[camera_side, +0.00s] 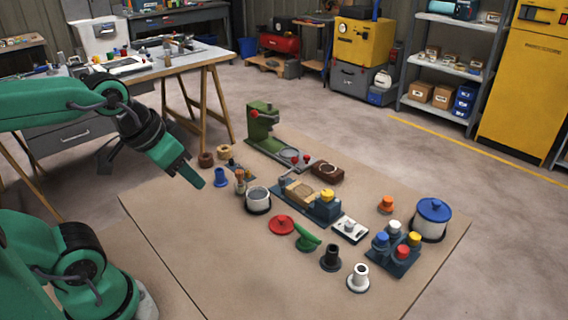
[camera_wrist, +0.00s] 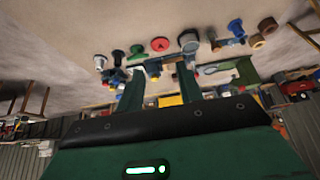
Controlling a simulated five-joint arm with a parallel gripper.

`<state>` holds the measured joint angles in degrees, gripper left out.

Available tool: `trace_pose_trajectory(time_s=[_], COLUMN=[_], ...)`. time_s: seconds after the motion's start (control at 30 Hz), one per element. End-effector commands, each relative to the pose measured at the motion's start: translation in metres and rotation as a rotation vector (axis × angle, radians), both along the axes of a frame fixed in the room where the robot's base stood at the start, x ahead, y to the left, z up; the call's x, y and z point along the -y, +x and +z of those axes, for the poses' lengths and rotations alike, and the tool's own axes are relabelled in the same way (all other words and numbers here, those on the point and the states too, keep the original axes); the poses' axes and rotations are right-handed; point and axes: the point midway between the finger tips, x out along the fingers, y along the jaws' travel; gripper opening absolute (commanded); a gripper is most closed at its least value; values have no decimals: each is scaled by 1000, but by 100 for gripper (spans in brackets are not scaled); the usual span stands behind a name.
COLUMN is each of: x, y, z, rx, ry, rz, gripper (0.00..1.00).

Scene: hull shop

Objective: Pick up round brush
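No thing is plainly a round brush at this size. The likeliest is a small upright piece with a tan and reddish top (camera_side: 240,178), standing between a blue flanged piece (camera_side: 221,177) and a grey cup (camera_side: 258,198). In the wrist view this upright piece (camera_wrist: 213,41) shows near the top, right of the grey cup (camera_wrist: 188,39). My gripper (camera_side: 196,181) hangs above the left part of the table, left of these pieces, and touches none of them. In the wrist view my gripper (camera_wrist: 160,75) has two fingers well apart with nothing held between them.
Brown rings (camera_side: 206,159) and a green machine (camera_side: 262,130) stand behind. A wooden block assembly (camera_side: 300,190), red disc (camera_side: 281,225), green piece (camera_side: 306,237) and blue-lidded pot (camera_side: 432,217) crowd the right. The table's front left (camera_side: 160,210) is clear.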

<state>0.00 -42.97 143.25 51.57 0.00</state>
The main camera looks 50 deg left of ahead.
Motion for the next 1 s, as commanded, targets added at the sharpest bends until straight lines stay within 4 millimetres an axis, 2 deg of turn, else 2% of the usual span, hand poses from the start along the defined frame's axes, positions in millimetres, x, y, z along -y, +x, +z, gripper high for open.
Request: trace_pose_trajectory(time_s=[0.23, 0.27, 0.33, 0.77, 1.0], x=[0, 0, 0, -1, -9], y=[0, 0, 0, 4, 24], z=[0, 0, 0, 1, 6], rx=[0, 0, 0, -7, -50], ry=[0, 0, 0, 1, 6], rz=[0, 0, 0, 4, 23], gripper=[36, 38, 51, 51, 51])
